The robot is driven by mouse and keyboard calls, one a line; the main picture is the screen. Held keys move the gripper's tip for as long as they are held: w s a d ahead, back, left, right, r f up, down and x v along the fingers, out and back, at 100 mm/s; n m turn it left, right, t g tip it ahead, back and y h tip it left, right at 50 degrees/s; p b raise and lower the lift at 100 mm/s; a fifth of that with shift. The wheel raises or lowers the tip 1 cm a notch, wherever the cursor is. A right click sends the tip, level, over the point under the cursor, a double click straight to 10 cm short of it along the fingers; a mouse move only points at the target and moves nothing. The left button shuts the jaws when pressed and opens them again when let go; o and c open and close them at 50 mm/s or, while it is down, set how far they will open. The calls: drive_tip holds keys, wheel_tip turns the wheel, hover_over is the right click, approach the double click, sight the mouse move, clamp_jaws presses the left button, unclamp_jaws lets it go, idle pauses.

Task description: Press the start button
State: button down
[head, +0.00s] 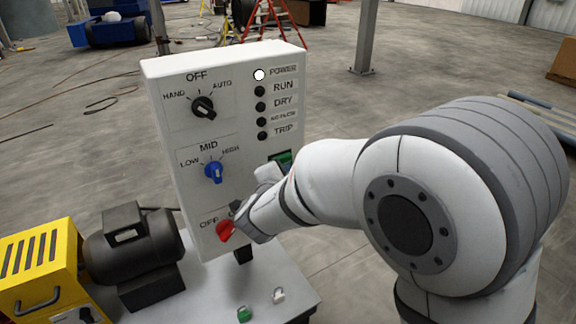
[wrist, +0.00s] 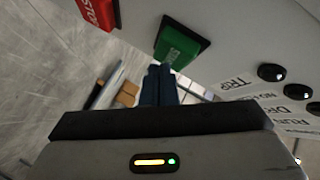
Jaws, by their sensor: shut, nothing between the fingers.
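The green start button (wrist: 178,44) stands out from the control panel's face in the wrist view. In the head view only part of a green piece (head: 283,158) shows on the panel (head: 220,150), behind my arm. My gripper (wrist: 159,70) is shut and empty. Its dark fingertips are at the lower edge of the green button in the wrist view; I cannot tell whether they touch it. My arm hides the fingers in the head view. A red STOP button (wrist: 98,12) sits to the left of the green one in the wrist view.
The panel carries a black knob (head: 204,107), a blue knob (head: 214,171) and a red knob (head: 226,231) close to my wrist. The POWER lamp (head: 259,75) is lit white. A motor (head: 130,245) and yellow unit (head: 40,268) stand left.

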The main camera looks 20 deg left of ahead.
drive_tip(key=shift+w+a, duration=0.4)
drive_tip(key=shift+a, duration=0.05)
idle(0.7)
drive_tip(key=shift+s+d, duration=0.1)
drive_tip(key=shift+s+d+b, duration=0.4)
drive_tip(key=shift+s+d, duration=0.2)
drive_tip(key=shift+d, duration=0.05)
drive_tip(key=s+d, duration=0.1)
drive_tip(key=d, duration=0.1)
drive_tip(key=s+d+b, duration=0.1)
drive_tip(key=s+d, duration=0.1)
drive_tip(key=shift+s, duration=0.1)
idle(0.5)
drive_tip(key=shift+a, duration=0.1)
idle(0.4)
